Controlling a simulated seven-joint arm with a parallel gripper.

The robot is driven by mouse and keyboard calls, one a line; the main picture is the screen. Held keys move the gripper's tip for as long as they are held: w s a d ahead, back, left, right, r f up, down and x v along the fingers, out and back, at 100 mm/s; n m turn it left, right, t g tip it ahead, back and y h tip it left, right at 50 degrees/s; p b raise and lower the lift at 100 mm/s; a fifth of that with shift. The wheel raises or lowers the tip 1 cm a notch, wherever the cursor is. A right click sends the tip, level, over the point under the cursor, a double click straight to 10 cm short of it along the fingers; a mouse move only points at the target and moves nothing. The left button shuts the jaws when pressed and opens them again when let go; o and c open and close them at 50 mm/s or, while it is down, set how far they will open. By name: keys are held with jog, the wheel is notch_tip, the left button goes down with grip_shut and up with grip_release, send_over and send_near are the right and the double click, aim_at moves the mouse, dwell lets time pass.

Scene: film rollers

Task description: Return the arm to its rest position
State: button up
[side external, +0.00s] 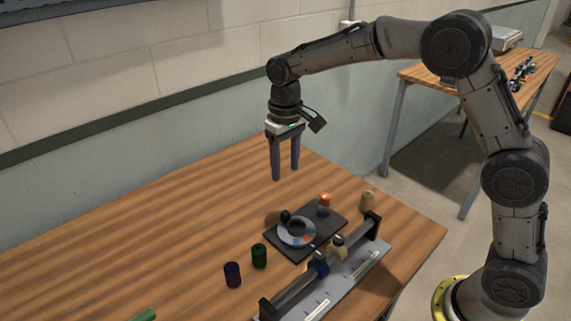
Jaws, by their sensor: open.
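My gripper (284,172) hangs in the air above the wooden table (150,234), with its two fingers pointing down and a gap between them. It is open and nothing shows between the fingers. It is above and behind a dark square plate (275,243) that carries a grey ring-shaped part (297,238). The fingertips are clear of the plate and of everything on the table. My arm arches up from its base at the right and reaches left to the gripper.
A metal rack with a bar (292,291) stands at the table's front right, with a blue piece (319,263) and a cream piece (337,249) at it. The table's left is mostly clear. A wall runs behind.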

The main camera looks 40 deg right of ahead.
jog(key=s+d+r+t, duration=0.2)
jog(key=s+r, duration=0.4)
jog(key=r, duration=0.1)
jog(key=s+d+r+t, duration=0.2)
jog(key=s+d+r, duration=0.1)
jog(key=s+r, duration=0.4)
jog(key=s+d+f, duration=0.1)
jog(key=s+f, duration=0.2)
jog(key=s, duration=0.5)
jog(key=s+d+f+t, duration=0.1)
jog(key=s+f, duration=0.2)
jog(key=s, duration=0.6)
jog(key=shift+t, duration=0.3)
